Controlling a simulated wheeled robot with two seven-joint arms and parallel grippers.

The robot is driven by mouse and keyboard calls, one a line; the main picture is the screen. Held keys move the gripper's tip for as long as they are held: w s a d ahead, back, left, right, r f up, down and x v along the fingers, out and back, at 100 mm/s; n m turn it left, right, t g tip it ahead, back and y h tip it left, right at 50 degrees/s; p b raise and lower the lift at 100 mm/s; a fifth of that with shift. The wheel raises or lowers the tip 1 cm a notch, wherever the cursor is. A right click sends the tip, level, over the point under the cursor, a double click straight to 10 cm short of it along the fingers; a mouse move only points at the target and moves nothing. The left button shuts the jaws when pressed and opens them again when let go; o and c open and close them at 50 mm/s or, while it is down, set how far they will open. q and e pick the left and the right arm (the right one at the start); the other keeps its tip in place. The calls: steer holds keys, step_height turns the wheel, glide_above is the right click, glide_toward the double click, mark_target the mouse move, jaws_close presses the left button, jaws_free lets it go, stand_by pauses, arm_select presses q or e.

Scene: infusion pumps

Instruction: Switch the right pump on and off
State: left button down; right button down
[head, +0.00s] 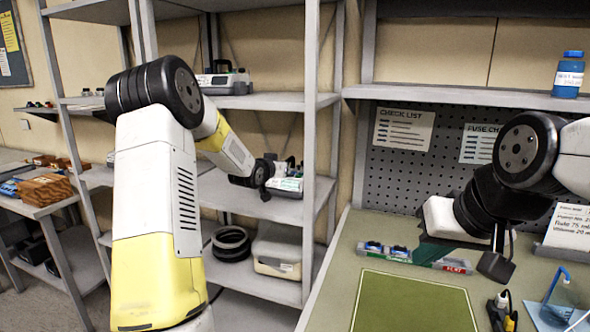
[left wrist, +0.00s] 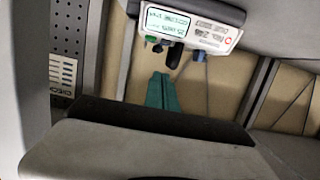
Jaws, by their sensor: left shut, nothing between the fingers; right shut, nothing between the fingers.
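A white infusion pump (head: 287,185) sits on the middle shelf, partly hidden behind my left gripper (head: 277,168). My left arm reaches into the shelf, and its gripper is shut and empty close to the pump; I cannot tell whether it touches. In the left wrist view the pump (left wrist: 205,32) appears upside down with a lit screen and a "No. 246" label. Dark shapes lie just at its edge. Another pump (head: 222,82) stands on the shelf above. My right gripper (head: 497,264) is shut and empty above the workbench at the right.
A white bin (head: 278,252) and black rings (head: 231,245) lie on the lower shelf. Grey shelf posts (head: 310,150) flank the left arm.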

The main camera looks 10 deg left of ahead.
arm_select(q)
steer(key=shift+v, duration=1.8)
steer(key=shift+r, duration=0.15)
steer(key=s+d+r+n+g+y, duration=0.1)
steer(key=s+r+g, duration=0.2)
steer(key=s, duration=1.1)
steer(key=s+d+r+g+y, duration=0.1)
steer(key=s+d+r+g, duration=0.15)
steer(key=s, duration=1.25)
steer(key=s+d+f+g, duration=0.1)
steer(key=s, duration=0.6)
steer(key=s+d+f+g+h, duration=0.1)
steer(key=s+f+g, duration=0.1)
steer(key=s, duration=0.6)
steer(key=shift+f+n, duration=0.2)
steer(key=shift+n, duration=0.1)
steer(key=c, duration=2.1)
jaws_free()
steer(key=shift+s+a+g, duration=0.1)
steer(key=shift+g, duration=0.15)
